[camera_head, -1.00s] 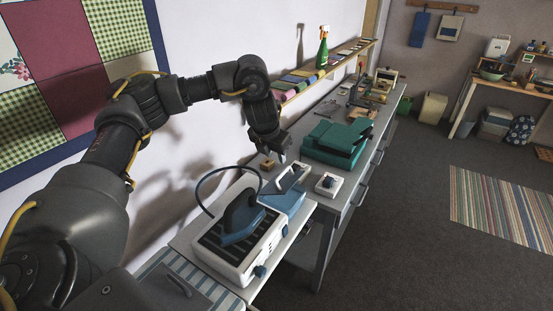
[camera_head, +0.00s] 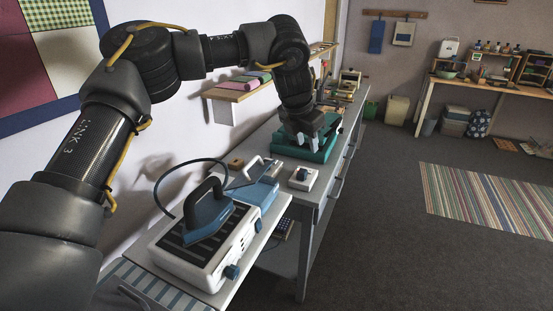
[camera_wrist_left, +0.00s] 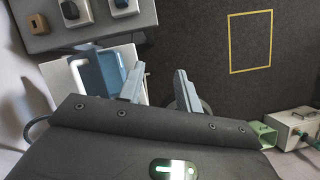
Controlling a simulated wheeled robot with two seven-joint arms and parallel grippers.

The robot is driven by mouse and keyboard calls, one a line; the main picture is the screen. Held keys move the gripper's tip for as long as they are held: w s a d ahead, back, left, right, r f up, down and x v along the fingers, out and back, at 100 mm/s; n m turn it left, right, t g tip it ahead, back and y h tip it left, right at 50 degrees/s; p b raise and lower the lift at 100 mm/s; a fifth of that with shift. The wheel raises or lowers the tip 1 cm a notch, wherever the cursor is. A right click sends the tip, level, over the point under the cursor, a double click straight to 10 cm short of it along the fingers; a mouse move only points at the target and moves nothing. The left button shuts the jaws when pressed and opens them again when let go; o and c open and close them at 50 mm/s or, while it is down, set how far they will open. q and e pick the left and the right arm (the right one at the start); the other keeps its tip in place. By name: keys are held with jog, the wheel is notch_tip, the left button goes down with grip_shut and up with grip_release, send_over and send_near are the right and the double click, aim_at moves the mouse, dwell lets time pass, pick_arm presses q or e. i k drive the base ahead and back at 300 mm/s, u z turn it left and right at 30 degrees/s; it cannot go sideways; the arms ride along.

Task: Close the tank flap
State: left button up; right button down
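The white steam station (camera_head: 222,250) stands on the near board, with a blue iron (camera_head: 207,218) on its dark ribbed top. Behind it is the blue water tank (camera_head: 262,192), which also shows in the wrist view (camera_wrist_left: 88,72). Its flap (camera_head: 243,174), a pale-edged panel, stands raised and tilted. My left gripper (camera_head: 311,138) hangs beyond the tank, in front of the green case in the picture. In the wrist view its two fingers (camera_wrist_left: 160,70) are apart with nothing between them. The left finger appears beside the tank; contact cannot be told. My right gripper is not in view.
A green case (camera_head: 300,150), a small white box with a dark knob (camera_head: 303,178) and a small wooden block (camera_head: 236,163) sit on the grey bench. The floor to the right is open.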

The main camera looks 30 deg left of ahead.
aim_at(250, 175)
jog(key=z, duration=1.55)
jog(key=i, duration=0.35)
jog(key=u, duration=2.3)
